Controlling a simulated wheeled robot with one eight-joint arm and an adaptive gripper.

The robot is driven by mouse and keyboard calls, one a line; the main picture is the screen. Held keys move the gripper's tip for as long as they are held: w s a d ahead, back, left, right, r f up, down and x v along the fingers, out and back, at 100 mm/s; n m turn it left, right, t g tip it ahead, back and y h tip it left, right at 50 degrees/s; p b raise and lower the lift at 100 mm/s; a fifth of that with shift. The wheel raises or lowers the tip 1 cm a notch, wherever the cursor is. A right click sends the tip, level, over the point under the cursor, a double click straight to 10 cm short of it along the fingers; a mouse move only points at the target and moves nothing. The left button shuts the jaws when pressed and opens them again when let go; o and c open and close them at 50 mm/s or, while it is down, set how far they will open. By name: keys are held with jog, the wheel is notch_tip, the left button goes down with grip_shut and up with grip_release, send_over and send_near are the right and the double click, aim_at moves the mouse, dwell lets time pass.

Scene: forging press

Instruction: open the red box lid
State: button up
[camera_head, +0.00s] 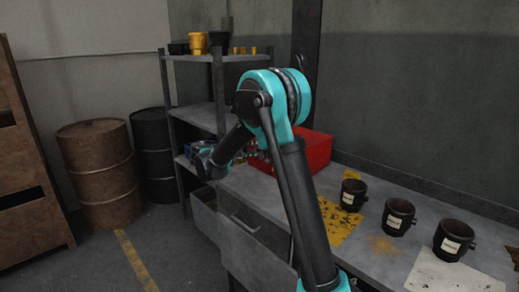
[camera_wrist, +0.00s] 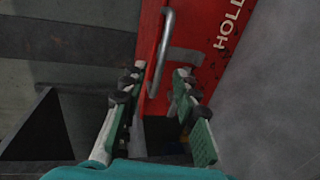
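The red box (camera_head: 318,147) sits on the grey workbench behind my arm, which hides part of it. In the wrist view the red box (camera_wrist: 205,45) fills the upper middle, with white lettering and a metal bar handle (camera_wrist: 161,50) on its face. My gripper (camera_wrist: 159,82) is open, with its two green-padded fingers apart and nothing held between them. The handle lies just ahead of the fingertips, closer to the left finger; I cannot tell whether they touch.
Several black labelled cups (camera_head: 397,217) stand on the right of the workbench (camera_head: 270,190), near a yellow worn sheet (camera_head: 338,222). A drawer (camera_head: 240,222) below the bench stands open. A shelf rack (camera_head: 200,115) is behind, with a rusty barrel (camera_head: 100,172) and a black barrel (camera_head: 152,150) to the left.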

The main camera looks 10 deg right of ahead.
jog(key=shift+x, duration=2.4)
grip_shut()
